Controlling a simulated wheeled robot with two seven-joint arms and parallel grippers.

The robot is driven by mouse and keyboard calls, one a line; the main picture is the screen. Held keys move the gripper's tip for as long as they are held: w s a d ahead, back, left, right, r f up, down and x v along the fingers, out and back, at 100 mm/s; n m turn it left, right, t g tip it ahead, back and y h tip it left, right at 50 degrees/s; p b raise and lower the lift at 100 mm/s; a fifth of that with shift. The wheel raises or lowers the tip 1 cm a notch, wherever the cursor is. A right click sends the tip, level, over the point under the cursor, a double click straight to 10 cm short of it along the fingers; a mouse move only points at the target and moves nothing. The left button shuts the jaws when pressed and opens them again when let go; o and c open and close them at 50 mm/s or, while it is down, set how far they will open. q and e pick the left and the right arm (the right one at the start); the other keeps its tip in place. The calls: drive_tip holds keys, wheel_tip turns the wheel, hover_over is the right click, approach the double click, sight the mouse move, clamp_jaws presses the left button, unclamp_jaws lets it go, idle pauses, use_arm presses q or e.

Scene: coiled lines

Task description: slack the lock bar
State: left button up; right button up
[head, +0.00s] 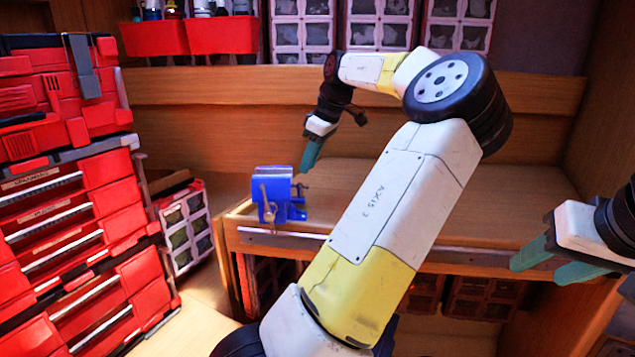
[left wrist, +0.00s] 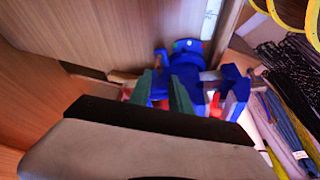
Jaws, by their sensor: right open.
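A blue vise (head: 278,194) stands at the near left corner of the wooden workbench, with a small metal bar (head: 267,204) on its near side. I cannot tell for sure which bar is the lock bar. My left gripper (head: 309,158) points down just behind and to the right of the vise. In the left wrist view its two green fingers (left wrist: 163,92) stand apart, with the blue vise (left wrist: 188,58) beyond them. Nothing clear shows between the fingers; contact is hard to judge. My right gripper (head: 542,262) is open and empty at the bench's right front.
Red toolboxes (head: 62,215) are stacked on the left. Red bins (head: 222,36) stand on the shelf behind. The bench top (head: 500,195) is bare to the right of my left arm. Dark and blue coiled lines (left wrist: 285,115) lie at the right in the left wrist view.

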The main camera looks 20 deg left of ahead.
sight(300, 184)
use_arm(q)
drive_tip(key=shift+x, duration=3.45)
drive_tip(key=shift+c, duration=0.2)
clamp_jaws()
